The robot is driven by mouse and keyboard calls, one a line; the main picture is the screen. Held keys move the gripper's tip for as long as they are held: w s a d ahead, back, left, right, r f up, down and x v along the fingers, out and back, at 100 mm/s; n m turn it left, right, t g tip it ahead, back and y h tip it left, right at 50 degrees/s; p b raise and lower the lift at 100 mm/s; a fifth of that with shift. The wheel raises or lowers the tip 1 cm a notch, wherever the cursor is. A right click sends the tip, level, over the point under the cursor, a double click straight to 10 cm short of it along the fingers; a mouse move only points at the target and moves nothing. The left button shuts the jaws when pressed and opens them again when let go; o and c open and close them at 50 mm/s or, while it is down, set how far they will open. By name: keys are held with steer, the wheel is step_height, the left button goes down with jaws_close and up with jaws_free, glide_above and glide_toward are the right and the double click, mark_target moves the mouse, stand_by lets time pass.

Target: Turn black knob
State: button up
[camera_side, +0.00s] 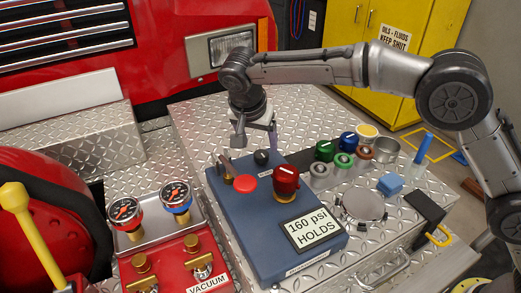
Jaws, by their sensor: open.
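The black knob (262,157) is a small dark round knob at the back of the blue box (232,222). My gripper (256,142) points down just above and slightly left of the knob in the picture. Its two fingers are apart and I see nothing held between them. I cannot tell from this one view whether the fingers straddle the knob or stop short of it.
On the box, a red button (246,184), a red knob (286,181) and brass-coloured fittings (227,168) stand close by. A "160 psi HOLDS" display (313,229) is at the front. Several coloured caps (345,160) stand to the right, gauges (125,209) to the left.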

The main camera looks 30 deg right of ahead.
mark_target(261, 153)
steer(key=shift+x, duration=2.4)
jaws_close()
